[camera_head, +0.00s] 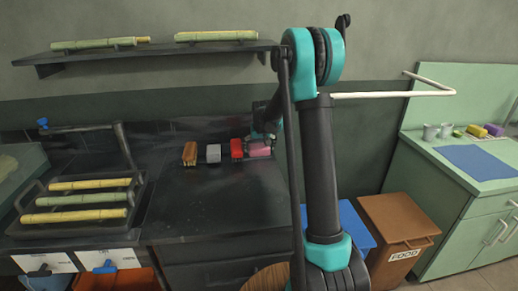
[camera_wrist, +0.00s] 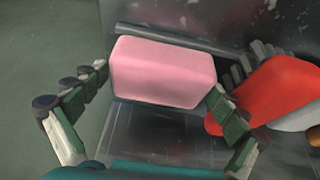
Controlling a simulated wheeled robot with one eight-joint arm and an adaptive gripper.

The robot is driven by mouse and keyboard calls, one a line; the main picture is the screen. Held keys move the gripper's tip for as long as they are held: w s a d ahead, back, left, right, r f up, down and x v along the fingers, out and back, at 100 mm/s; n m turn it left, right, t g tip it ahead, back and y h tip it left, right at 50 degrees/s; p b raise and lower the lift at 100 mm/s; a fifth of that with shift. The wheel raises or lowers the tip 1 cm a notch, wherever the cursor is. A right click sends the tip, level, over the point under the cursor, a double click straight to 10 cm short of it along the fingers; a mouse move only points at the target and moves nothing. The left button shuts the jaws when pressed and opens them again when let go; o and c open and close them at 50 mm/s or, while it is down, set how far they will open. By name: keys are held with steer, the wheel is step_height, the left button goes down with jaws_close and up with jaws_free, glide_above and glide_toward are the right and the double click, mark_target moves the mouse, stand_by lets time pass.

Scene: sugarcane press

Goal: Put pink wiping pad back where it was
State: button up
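The pink wiping pad (camera_head: 259,149) is at the right end of a row of pads at the back of the dark counter. My gripper (camera_head: 264,136) is over it, partly hidden by my arm in the head view. In the wrist view, the pink pad (camera_wrist: 163,73) lies between the two fingers (camera_wrist: 160,82). A finger end meets each of its short sides, so the gripper looks shut on it. The pad is at or just above the counter; I cannot tell which. It sits at an angle to the red pad (camera_wrist: 272,92) beside it.
Left of the red pad are a grey pad (camera_head: 213,153) and a brown-orange brush-like item (camera_head: 190,154). A rack with cane pieces (camera_head: 80,215) is at left. A shelf (camera_head: 150,52) hangs above. The counter front (camera_head: 225,205) is clear. A green cabinet (camera_head: 455,205) stands at right.

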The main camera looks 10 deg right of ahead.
mark_target(289, 220)
steer(key=shift+r, duration=0.1)
steer(key=shift+r, duration=0.25)
steer(key=v, duration=1.2)
steer(key=s+d+f, duration=0.1)
steer(key=s+f, duration=0.3)
steer(key=s, duration=0.8)
steer(key=s+d+f, duration=0.1)
steer(key=s+f, duration=0.4)
steer(key=s, duration=0.7)
steer(key=s+d+f, duration=0.2)
steer(key=s+f, duration=0.2)
steer(key=s, duration=0.9)
steer(key=shift+f, duration=0.15)
steer(key=shift+c, duration=0.6)
